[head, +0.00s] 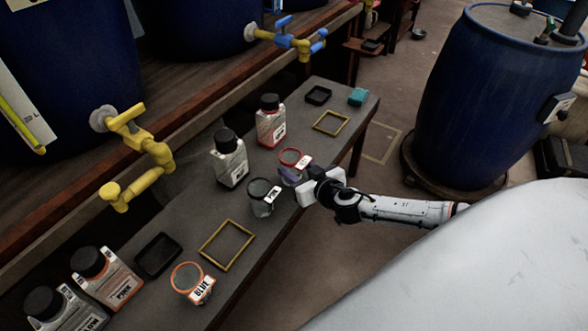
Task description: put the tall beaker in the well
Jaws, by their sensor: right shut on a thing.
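My right gripper (300,184) reaches in from the right and is shut on the red-rimmed beaker (291,158), which has purplish contents and a white label. The gripper hides part of its lower body. A grey, dark-rimmed beaker (260,200) labelled PINK stands just left of the gripper. An orange-rimmed beaker (187,279) labelled BLUE stands near the front. I cannot tell for sure which beaker is the tall one. Two black square recessed trays, either possibly the well, lie on the bench: one at the far end (318,95), one nearer (158,255). My left gripper is out of view.
Yellow square frames (331,123) and a teal block (358,97) lie there. Yellow taps (130,165) overhang the left side.

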